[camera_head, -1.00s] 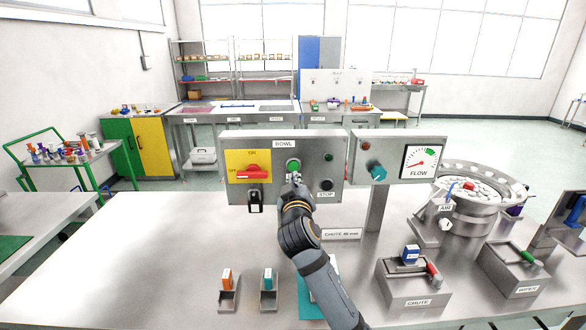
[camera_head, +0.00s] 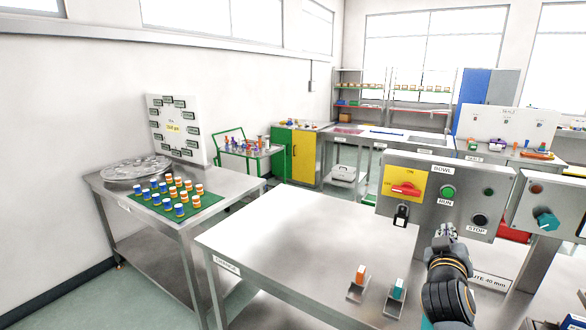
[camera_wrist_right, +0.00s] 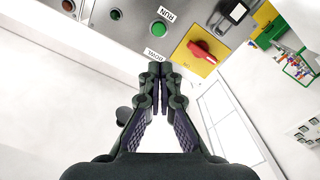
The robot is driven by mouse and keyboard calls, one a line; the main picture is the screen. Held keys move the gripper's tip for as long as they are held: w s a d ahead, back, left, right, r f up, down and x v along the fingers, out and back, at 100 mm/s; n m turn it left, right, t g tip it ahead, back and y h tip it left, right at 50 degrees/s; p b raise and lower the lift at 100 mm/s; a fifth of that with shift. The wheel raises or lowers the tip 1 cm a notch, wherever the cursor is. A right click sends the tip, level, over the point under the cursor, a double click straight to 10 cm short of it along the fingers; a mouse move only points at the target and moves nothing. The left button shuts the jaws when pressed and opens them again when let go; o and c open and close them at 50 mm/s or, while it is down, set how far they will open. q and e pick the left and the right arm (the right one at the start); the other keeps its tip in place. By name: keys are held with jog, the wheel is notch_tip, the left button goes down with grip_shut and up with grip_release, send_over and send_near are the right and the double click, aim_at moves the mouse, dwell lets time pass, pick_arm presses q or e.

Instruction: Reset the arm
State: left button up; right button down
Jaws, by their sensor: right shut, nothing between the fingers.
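My right gripper (camera_head: 445,230) is in front of the grey BOWL control box (camera_head: 428,205), just below its green RUN button (camera_head: 447,192). In the right wrist view the two fingers (camera_wrist_right: 159,70) come together at their tips, shut with nothing between them. The green button (camera_wrist_right: 160,30) shows beyond the tips, with clear space between in that view. The red switch on its yellow plate (camera_head: 405,187) is left of the button, and the black STOP button (camera_head: 480,219) is to its lower right. My left gripper is not in view.
The FLOW box with its teal knob (camera_head: 547,221) stands at the right edge. The bench's left part is clear.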

jog(key=s+a+f+g+y, duration=0.1)
jog(key=s+f+g, duration=0.15)
jog(key=f, duration=0.45)
jog(key=s+a+f+g+y, duration=0.1)
jog(key=s+a+f+y, duration=0.15)
jog(key=f, duration=0.35)
jog(key=s+a+f+n+g+y, duration=0.15)
jog(key=s+a+f+g, duration=0.25)
jog(key=s+f, duration=0.6)
jog(key=s+a+f+m+g+y, duration=0.1)
jog(key=s+a+f+g+y, duration=0.25)
jog(key=s+f, duration=0.65)
jog(key=s+d+f+g, duration=0.1)
jog(key=s+f, duration=0.1)
jog(key=f, duration=1)
jog(key=s+d+f+g, duration=0.1)
jog(key=s+f, duration=0.2)
jog(key=f, duration=0.9)
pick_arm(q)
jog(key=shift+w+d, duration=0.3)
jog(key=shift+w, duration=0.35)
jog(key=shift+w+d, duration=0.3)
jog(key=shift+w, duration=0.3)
pick_arm(e)
jog(key=s+f+g, duration=0.1)
jog(key=s+f, duration=1.6)
jog(key=s, duration=0.1)
jog(key=shift+s+d, duration=0.3)
jog(key=shift+d, duration=0.05)
